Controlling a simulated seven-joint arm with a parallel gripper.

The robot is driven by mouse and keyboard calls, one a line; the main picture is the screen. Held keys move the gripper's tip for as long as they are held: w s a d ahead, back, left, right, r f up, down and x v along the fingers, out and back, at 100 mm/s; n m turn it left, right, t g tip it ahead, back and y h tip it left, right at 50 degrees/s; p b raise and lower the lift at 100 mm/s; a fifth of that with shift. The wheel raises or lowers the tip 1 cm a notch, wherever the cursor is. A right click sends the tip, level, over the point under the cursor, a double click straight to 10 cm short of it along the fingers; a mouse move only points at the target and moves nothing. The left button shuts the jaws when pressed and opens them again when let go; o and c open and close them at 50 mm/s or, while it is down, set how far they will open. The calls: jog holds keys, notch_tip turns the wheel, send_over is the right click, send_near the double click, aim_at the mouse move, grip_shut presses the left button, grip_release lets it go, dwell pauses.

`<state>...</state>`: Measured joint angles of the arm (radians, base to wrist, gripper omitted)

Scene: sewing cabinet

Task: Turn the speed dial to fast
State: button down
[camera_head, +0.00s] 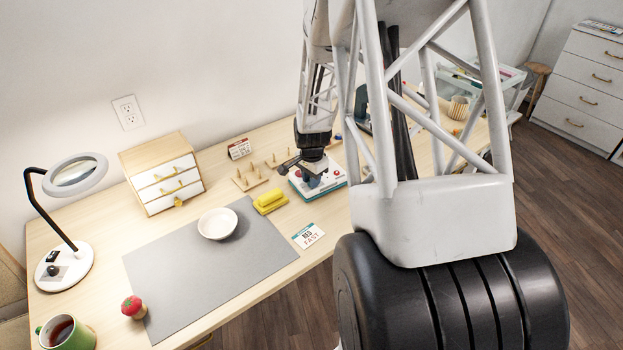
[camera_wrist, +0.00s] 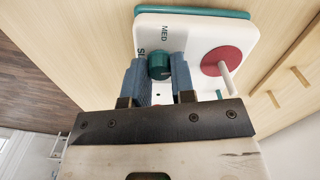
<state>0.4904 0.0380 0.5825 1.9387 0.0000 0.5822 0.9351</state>
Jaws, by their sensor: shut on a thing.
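The speed dial (camera_wrist: 160,66) is a small dark green knob on a white control box (camera_wrist: 196,30) with a teal edge. In the wrist view, the label MED shows above the dial and a partly hidden label starting with S is at its left. My gripper (camera_wrist: 158,72) has its two blue fingers on either side of the dial, shut on it. The dial's pointer is not clear. In the head view, my gripper (camera_head: 311,172) is down at the white and teal box (camera_head: 331,187), and the dial is hidden. A card reading FAST (camera_head: 308,235) lies near the table's front edge.
On the box, a red disc (camera_wrist: 215,60) with a pale peg stands right of the fingers. A yellow block (camera_head: 270,201), a wooden peg rack (camera_head: 249,177) and a small sign (camera_head: 239,149) stand left of the box. A white bowl (camera_head: 217,223) sits on the grey mat (camera_head: 185,285).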

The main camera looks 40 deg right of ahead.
jog(key=shift+m, duration=0.4)
jog(key=c, duration=1)
grip_release()
jog(key=shift+o, duration=0.2)
jog(key=shift+r, duration=3.9)
